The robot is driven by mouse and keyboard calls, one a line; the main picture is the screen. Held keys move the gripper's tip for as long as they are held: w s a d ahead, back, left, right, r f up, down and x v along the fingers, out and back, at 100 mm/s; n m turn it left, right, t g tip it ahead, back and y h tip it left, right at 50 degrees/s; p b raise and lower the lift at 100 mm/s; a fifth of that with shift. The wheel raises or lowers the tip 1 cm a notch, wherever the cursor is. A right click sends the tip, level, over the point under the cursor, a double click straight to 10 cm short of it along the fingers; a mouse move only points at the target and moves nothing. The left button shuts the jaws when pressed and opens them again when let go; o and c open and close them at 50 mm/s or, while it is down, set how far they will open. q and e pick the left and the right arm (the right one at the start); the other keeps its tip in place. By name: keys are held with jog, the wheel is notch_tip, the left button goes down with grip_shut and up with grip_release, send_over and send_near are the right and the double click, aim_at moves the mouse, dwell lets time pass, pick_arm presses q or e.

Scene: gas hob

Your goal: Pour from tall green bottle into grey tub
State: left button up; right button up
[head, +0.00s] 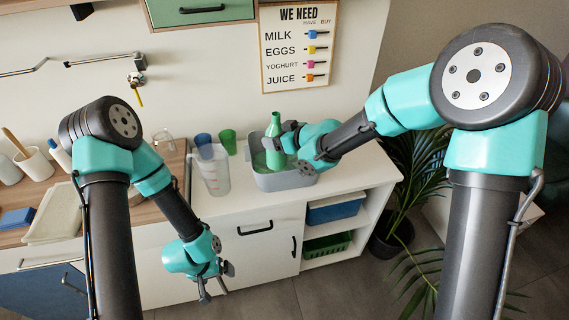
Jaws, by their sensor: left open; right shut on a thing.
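The tall green bottle (274,150) is upright in the head view, over or inside the grey tub. The grey tub (286,181) stands on the white counter; whether the bottle's base touches its floor is hidden by the tub's front wall. My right gripper (281,143) is shut on the green bottle, coming from the right. My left gripper (214,290) is open and empty, hanging low in front of the white cabinet, below the counter.
A clear measuring jug (213,170) stands just left of the tub. A blue cup (203,143) and a green cup (228,140) stand behind it. The counter right of the tub is free. A wooden board with a white tray (55,212) lies left.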

aim_at(277, 126)
jog(key=shift+w, duration=0.15)
jog(key=shift+r, duration=1.95)
